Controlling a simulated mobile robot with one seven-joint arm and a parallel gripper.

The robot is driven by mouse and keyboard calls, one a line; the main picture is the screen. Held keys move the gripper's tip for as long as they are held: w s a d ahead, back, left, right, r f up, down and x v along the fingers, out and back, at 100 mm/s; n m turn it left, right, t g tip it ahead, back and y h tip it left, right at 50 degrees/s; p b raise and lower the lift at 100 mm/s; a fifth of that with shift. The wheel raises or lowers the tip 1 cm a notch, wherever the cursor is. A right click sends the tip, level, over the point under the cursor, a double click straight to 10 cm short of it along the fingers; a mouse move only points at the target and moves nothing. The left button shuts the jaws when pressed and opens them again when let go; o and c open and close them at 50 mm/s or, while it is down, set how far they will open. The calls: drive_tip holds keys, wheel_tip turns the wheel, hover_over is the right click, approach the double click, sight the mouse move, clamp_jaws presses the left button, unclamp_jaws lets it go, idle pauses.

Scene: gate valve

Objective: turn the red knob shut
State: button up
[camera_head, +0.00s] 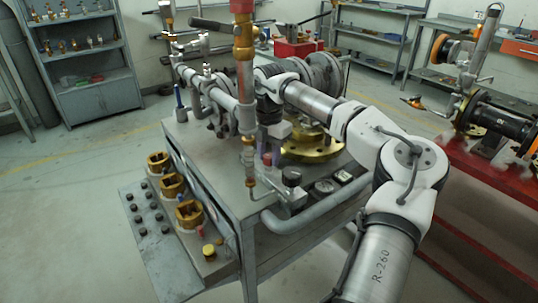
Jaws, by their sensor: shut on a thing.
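A small red knob (267,158) shows low beside the upright pipe on the grey bench, just below the end of my arm. My gripper (268,149) reaches down to it from above and is shut on it. The fingers are small and dark here, and the upright pipe partly covers them from the left. How far the knob is turned cannot be seen.
A pipe with a copper-red upper part (243,40) rises close left of my gripper. A brass flange (312,146) lies right of it. Brass fittings (172,184) line the bench's left side. A red table (490,178) stands right; the left floor is clear.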

sight(269, 155)
drive_tip(key=m, duration=0.4)
drive_tip(key=shift+m+b, duration=0.4)
idle(0.4)
drive_tip(key=o, duration=1)
drive_tip(key=shift+c, duration=0.2)
wheel_tip(269, 155, up, 14)
drive_tip(key=shift+f, duration=0.1)
